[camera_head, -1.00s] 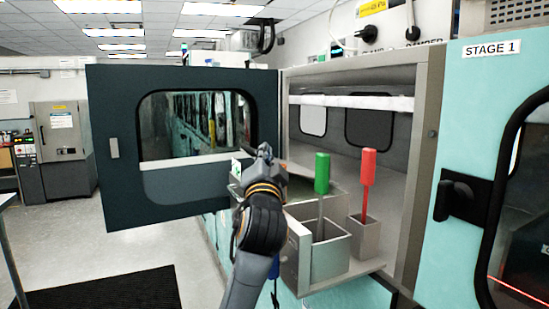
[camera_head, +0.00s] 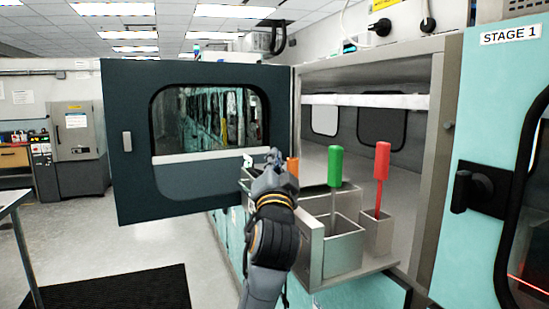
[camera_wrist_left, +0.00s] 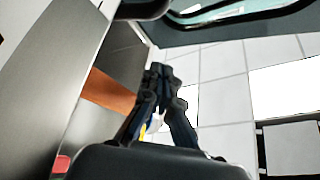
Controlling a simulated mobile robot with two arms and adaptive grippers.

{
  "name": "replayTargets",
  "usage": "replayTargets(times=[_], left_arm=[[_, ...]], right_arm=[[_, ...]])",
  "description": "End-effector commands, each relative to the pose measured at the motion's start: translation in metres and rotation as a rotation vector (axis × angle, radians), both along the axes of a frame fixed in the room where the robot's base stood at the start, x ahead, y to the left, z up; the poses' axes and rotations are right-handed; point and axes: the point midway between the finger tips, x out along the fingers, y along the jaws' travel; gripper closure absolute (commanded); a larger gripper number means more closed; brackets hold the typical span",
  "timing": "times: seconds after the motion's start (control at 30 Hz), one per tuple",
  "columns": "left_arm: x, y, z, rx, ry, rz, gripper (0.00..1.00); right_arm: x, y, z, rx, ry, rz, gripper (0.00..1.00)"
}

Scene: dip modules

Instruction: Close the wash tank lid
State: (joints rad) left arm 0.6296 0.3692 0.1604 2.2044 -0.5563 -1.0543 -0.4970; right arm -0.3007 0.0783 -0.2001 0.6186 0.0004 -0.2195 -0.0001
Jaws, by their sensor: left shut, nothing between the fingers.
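A large dark teal windowed door (camera_head: 190,195) stands swung open at the left of the machine's opening. It is the only lid-like panel I can make out, and I cannot tell whether it is the wash tank lid. Metal tanks (camera_head: 343,258) sit on the shelf in the opening, with a green-handled tool (camera_head: 335,167) and a red-handled tool (camera_head: 381,165) upright in them. My left gripper (camera_head: 273,155) is shut and empty, before the door's lower right part and left of the tanks. Its closed fingers show in the left wrist view (camera_wrist_left: 160,75). My right gripper is out of view.
An orange handle (camera_head: 293,166) stands just right of my left gripper, partly hidden. The teal Stage 1 panel (camera_head: 490,110) with a black latch is at the right. A dark mat (camera_head: 125,290) lies on open floor at left; a table edge (camera_head: 25,250) is at far left.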

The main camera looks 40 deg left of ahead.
Motion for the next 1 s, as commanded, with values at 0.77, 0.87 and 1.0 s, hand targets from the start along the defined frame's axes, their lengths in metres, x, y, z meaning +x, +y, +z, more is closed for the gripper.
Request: replayTargets(times=[0.77, 0.87, 1.0], left_arm=[[-0.07, -0.071, -0.042, -0.001, 0.001, 0.001, 1.0], [-0.07, -0.071, -0.042, -0.001, 0.0, 0.001, 1.0], [-0.069, -0.071, -0.042, -0.001, 0.0, 0.001, 1.0]], right_arm=[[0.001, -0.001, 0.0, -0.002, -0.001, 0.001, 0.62], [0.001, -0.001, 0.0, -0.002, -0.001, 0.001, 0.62], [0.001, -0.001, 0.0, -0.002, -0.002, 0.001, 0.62]])
